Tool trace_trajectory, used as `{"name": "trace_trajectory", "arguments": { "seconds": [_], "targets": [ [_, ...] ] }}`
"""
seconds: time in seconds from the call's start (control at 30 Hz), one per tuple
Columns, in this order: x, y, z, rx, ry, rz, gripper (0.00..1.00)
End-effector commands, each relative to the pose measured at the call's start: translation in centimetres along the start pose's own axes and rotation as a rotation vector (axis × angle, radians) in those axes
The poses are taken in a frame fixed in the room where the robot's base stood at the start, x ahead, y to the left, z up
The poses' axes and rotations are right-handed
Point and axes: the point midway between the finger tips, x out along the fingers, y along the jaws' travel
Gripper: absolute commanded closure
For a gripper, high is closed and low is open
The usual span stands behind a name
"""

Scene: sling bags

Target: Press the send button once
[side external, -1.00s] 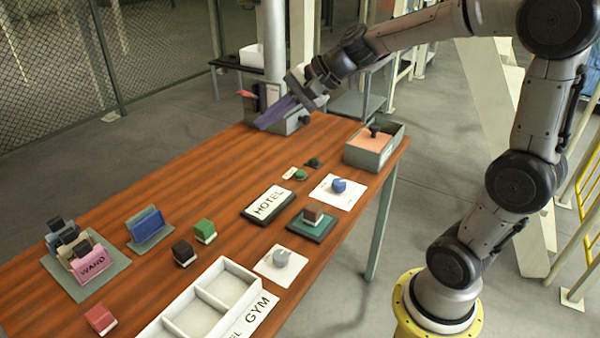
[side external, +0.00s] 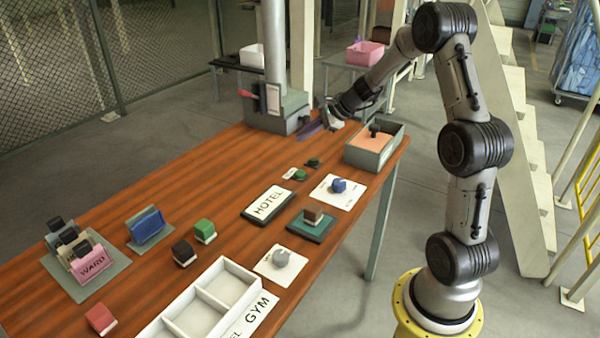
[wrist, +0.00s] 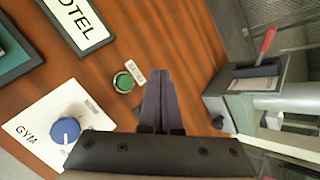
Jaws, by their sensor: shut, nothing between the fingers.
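A round green button (side external: 300,175) sits on the table beyond the HOTEL sign, next to a small white label (side external: 289,173). In the wrist view the green button (wrist: 123,82) and its label (wrist: 134,78) lie just left of my fingertips; the label's text is too small to read. A second small dark piece (side external: 313,162) lies beside it. My gripper (side external: 302,134) is above the far end of the table, beyond the green button and apart from it. Its purple fingers (wrist: 157,75) are together and empty in the wrist view.
A grey station (side external: 270,115) with a vertical tube and red lever stands at the far end. An open box (side external: 375,148) with a dark knob stands at the right. A blue dial (side external: 339,186), the HOTEL sign (side external: 268,204) and a block on a green pad (side external: 312,220) are nearer.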

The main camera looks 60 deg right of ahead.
Motion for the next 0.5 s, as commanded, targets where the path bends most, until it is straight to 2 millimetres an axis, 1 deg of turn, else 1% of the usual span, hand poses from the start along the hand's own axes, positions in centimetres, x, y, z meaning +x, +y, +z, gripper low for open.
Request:
{"name": "trace_trajectory", "arguments": {
  "seconds": [0.27,0.37,0.5],
  "targets": [
    [0.1,0.1,0.0,-0.001,-0.001,0.001,1.0],
    [0.5,0.4,-0.3,0.0,-0.001,0.002,1.0],
    [1.6,1.2,-1.1,0.001,-0.001,0.003,1.0]
  ]
}}
